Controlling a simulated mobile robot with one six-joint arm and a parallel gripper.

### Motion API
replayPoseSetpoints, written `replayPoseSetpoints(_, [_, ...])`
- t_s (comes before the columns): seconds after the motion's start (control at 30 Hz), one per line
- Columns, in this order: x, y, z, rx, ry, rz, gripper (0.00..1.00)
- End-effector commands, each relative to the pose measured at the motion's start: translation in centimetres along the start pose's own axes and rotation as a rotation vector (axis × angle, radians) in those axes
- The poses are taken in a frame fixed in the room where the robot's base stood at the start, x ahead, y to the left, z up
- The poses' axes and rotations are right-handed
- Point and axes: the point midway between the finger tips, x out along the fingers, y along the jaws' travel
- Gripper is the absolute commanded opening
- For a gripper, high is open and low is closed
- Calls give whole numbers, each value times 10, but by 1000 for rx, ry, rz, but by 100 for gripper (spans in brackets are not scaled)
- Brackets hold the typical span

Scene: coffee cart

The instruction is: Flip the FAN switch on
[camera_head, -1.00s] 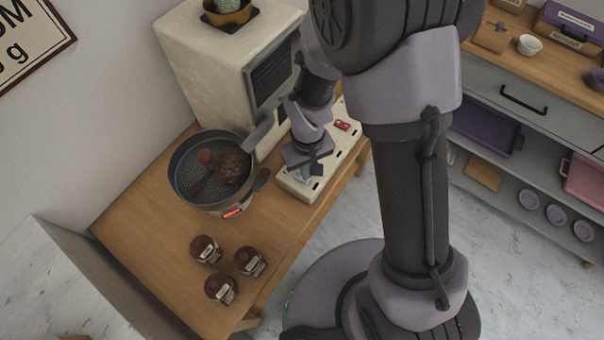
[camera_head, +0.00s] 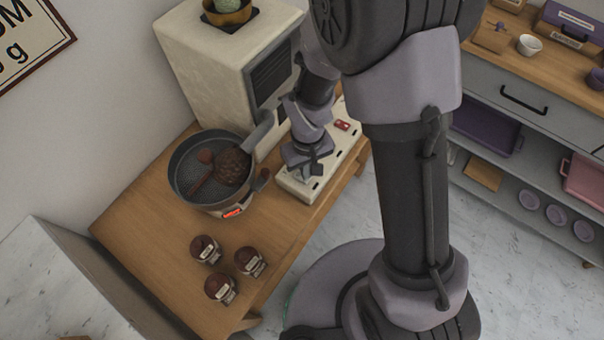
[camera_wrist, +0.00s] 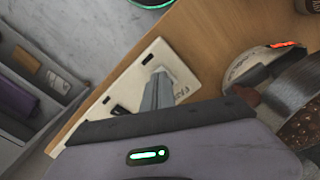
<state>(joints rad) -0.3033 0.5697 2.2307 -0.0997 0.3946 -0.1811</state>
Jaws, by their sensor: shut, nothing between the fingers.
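A long cream switch panel (camera_head: 349,148) lies on the wooden cart top, beside the tall cream machine. A red switch (camera_head: 342,125) shows near its far end. My gripper (camera_head: 309,176) is over the panel's near end, with its fingers shut and empty. In the wrist view, the closed fingers (camera_wrist: 161,84) point down at the cream panel (camera_wrist: 124,88), close to its surface; I cannot tell if they touch it. Dark slots or switches show beside the fingers.
A round pan (camera_head: 190,180) with dark contents and a spoon stands left of the panel on a base with a red display (camera_head: 233,212). Several small labelled jars (camera_head: 221,288) stand near the front. The tall cream machine (camera_head: 205,65) is behind.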

Motion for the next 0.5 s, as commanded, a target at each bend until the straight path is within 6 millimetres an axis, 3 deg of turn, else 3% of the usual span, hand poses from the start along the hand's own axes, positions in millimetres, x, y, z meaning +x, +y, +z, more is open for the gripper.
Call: replayPoseSetpoints(0.5, [8,0,0,0,0,0,0])
